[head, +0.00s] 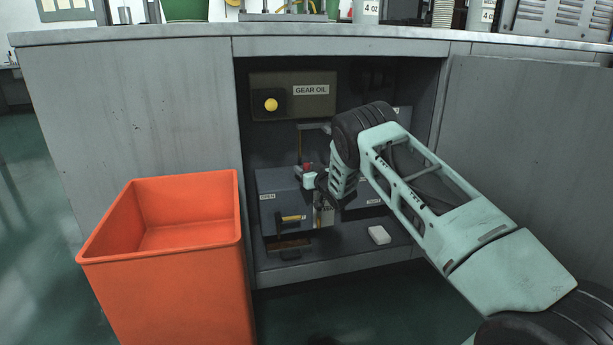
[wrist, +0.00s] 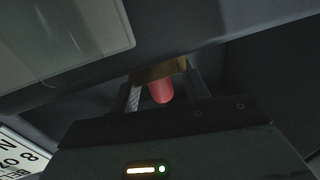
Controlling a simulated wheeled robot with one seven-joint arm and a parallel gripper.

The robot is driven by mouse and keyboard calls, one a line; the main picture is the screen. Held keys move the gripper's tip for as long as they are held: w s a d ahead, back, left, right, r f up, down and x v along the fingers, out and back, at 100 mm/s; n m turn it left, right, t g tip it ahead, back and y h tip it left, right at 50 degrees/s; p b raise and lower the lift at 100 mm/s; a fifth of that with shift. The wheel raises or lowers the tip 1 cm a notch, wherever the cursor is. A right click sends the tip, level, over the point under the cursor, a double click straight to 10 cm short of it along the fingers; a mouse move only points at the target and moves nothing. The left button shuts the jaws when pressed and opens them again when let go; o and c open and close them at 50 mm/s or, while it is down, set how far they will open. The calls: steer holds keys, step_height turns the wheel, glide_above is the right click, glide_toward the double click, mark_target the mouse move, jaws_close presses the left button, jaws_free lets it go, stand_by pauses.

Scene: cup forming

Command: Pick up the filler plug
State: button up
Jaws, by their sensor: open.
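In the wrist view a red rounded piece (wrist: 161,90) with a brass-coloured band (wrist: 158,72) shows between my fingers; it looks like the filler plug, though no label confirms it. My gripper (wrist: 160,92) is open, with one finger on each side of the piece. I cannot tell whether either finger touches it. In the head view my gripper (head: 324,218) is low inside the open cabinet, in front of the grey box. The piece between the fingers is not clear there.
A grey box (head: 275,190) marked OPEN has a yellow handle (head: 291,218). Above is a GEAR OIL panel (head: 310,104) with a yellow knob (head: 271,104). A white block (head: 379,235) lies on the cabinet floor. An orange bin (head: 190,290) stands at the left.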

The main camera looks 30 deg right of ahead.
jaws_close()
steer(key=shift+r, duration=0.1)
